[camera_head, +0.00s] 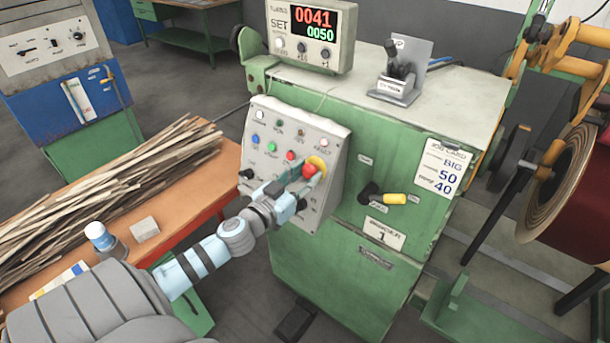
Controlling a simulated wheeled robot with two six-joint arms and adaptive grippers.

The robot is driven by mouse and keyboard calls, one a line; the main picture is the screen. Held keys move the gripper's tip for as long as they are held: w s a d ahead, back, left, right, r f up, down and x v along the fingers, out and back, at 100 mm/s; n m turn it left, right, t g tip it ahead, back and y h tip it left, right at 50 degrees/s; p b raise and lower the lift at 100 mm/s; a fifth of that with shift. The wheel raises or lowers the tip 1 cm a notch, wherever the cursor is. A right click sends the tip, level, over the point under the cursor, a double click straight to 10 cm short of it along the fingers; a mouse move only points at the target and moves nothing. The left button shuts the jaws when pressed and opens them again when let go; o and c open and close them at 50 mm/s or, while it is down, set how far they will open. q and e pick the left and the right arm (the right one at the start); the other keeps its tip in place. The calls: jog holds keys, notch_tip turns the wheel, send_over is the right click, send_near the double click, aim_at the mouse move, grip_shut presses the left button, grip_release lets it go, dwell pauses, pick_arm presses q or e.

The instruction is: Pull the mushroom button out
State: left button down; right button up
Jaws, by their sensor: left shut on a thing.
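The red mushroom button (309,171) with its yellow surround (317,162) sits on the right side of the tilted grey control panel (262,133). The panel is mounted on the front of the green machine. My left gripper (303,176) reaches in from the lower left, and its fingers are shut on the red button, one on each side. The fingers hide part of the button and of the panel below it. My right gripper is not in view.
The green machine (340,270) carries a counter display (312,35), a small lever unit (398,75) and a yellow-handled lever (395,198). An orange table (215,180) with wooden strips (100,190) stands left. A large reel (560,180) is at right.

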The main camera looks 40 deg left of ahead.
pick_arm(q)
jog(key=shift+s, duration=0.3)
jog(key=shift+r, duration=0.1)
jog(key=c, duration=1.5)
grip_release()
jog(key=o, duration=0.4)
jog(key=shift+s, duration=0.55)
jog(key=s, duration=1.1)
jog(key=shift+s+d+r, duration=0.1)
jog(key=shift+s+d, duration=0.1)
